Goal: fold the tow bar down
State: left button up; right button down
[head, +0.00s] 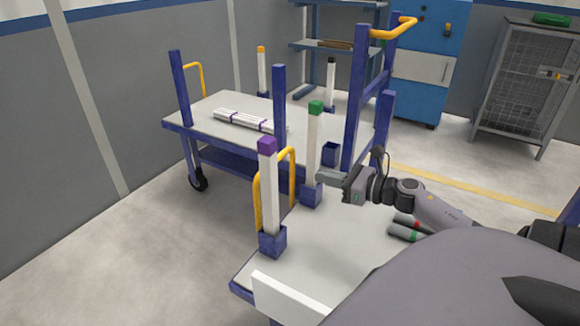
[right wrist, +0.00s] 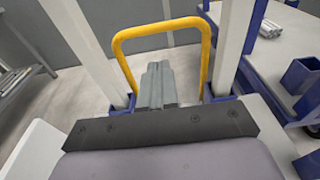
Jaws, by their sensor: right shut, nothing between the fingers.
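The yellow tow bar (head: 292,178) is a hoop standing upright at the end of the near cart (head: 325,235), between the purple-capped post (head: 268,190) and the green-capped post (head: 314,140). My right gripper (head: 322,177) is shut and empty, to the right of the bar in the head view and close to the green-capped post. In the right wrist view the yellow bar (right wrist: 119,52) arches around the shut fingertips (right wrist: 158,66); I cannot tell whether they touch it. My left gripper is not in view.
A far cart (head: 205,110) carries a bundle of white pipes (head: 243,121). A blue cabinet (head: 428,60) and a mesh cage (head: 520,90) stand behind. Floor at left is clear.

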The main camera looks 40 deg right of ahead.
jog(key=r+b+x, duration=0.1)
jog(key=x, duration=0.9)
jog(key=shift+w, duration=0.2)
jog(key=shift+w+a+r, duration=0.1)
jog(key=shift+a+r, duration=0.05)
jog(key=shift+r, duration=0.05)
